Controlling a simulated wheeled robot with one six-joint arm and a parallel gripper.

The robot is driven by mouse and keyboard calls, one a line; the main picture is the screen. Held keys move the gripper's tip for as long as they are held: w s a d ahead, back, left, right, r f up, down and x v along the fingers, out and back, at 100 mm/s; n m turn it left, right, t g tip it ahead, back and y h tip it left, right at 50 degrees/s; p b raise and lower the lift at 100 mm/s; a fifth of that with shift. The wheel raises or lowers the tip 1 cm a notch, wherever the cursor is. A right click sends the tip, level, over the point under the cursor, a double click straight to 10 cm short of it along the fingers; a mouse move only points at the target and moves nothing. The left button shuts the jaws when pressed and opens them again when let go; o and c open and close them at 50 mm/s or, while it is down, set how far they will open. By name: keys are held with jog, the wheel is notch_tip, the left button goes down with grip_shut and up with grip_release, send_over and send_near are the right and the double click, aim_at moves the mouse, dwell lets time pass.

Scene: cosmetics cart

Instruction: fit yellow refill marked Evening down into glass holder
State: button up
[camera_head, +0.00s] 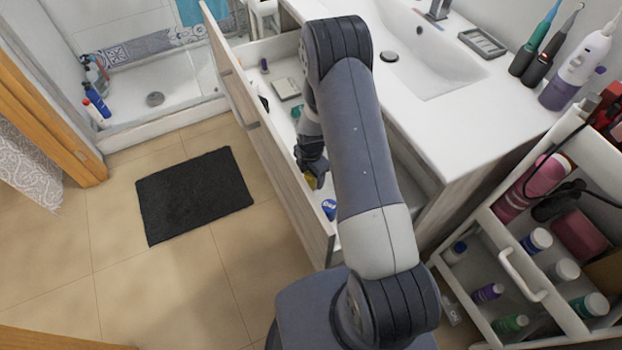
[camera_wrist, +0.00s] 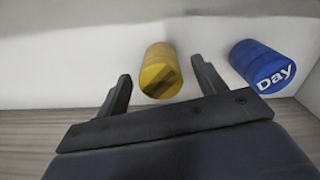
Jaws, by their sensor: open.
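A yellow refill (camera_wrist: 158,72) lies in the open drawer and shows between my fingers in the wrist view. Dark marking shows on its end, but I cannot read it. It also shows as a small yellow patch in the head view (camera_head: 310,181). My gripper (camera_wrist: 163,88) is open, with one finger on each side of the yellow refill. I cannot tell whether either finger touches it. A blue refill marked Day (camera_wrist: 265,68) lies to the right, near the drawer corner, and shows in the head view (camera_head: 329,208). I cannot make out the glass holder in either view.
The drawer front (camera_head: 262,150) stands pulled out beside the white sink counter (camera_head: 440,110). My arm hides part of the drawer. A cart (camera_head: 525,290) with several bottles stands at the right. A dark mat (camera_head: 193,194) lies on the floor.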

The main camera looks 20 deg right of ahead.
jog(key=c, duration=1.1)
